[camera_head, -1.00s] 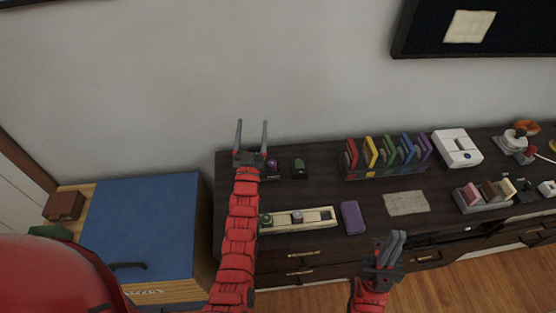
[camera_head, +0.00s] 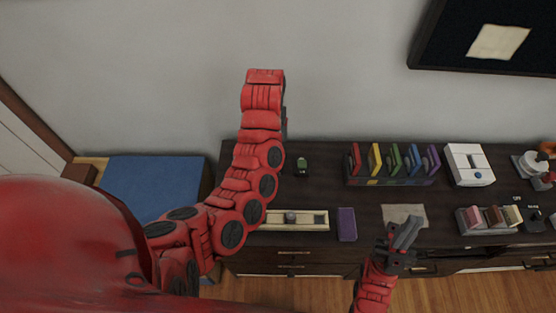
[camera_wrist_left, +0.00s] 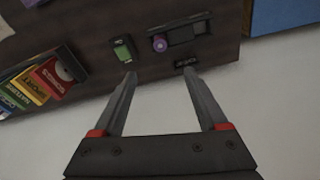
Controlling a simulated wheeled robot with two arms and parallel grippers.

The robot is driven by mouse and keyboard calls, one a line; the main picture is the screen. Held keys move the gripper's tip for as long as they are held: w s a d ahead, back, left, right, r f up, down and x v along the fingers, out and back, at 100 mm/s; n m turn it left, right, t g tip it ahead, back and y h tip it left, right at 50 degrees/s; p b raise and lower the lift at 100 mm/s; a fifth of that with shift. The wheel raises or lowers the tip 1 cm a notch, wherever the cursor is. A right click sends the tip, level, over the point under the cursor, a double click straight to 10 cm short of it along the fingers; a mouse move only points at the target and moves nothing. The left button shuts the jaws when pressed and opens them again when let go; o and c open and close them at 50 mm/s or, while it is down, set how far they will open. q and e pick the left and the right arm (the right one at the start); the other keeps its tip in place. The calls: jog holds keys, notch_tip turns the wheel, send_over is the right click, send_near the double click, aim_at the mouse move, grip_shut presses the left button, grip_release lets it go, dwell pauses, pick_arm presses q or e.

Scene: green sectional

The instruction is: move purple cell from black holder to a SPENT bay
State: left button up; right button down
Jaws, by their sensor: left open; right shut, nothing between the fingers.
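In the left wrist view the purple cell (camera_wrist_left: 159,44) sits at one end of the black holder (camera_wrist_left: 187,34) on the dark cabinet top. My left gripper (camera_wrist_left: 159,73) is open and empty, its fingertips apart from the cell and holder. In the head view my left arm hides that gripper, the purple cell and the black holder. A pale tray (camera_head: 300,228) with a grey round piece in it lies near the cabinet's front edge; its left end is hidden, and no SPENT label is readable. My right gripper (camera_head: 405,240) is shut and empty at the front edge.
A green cell (camera_head: 302,166) stands by my left arm; it also shows in the left wrist view (camera_wrist_left: 123,49). A purple box (camera_head: 346,224) lies right of the tray. Coloured cartridges in a rack (camera_head: 390,182) and a white device (camera_head: 468,164) stand farther right.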

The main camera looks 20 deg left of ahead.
pick_arm(q)
jog(key=f, duration=0.7)
jog(key=w+f, duration=0.1)
jog(key=f, duration=0.3)
jog(key=shift+a, duration=0.15)
jog(key=shift+w+f, duration=0.15)
jog(key=shift+f, duration=0.35)
jog(key=shift+f+p, duration=0.45)
jog(key=shift+p, duration=0.05)
jog(key=shift+w+f+p, duration=0.2)
jog(key=shift+f+p, duration=0.2)
jog(key=shift+f, duration=0.55)
jog(key=shift+w+f, duration=0.1)
jog(key=shift+f, duration=0.4)
jog(key=shift+w+f+b, duration=0.1)
jog(key=shift+f+b, duration=0.2)
jog(key=shift+f, duration=0.35)
grip_shut()
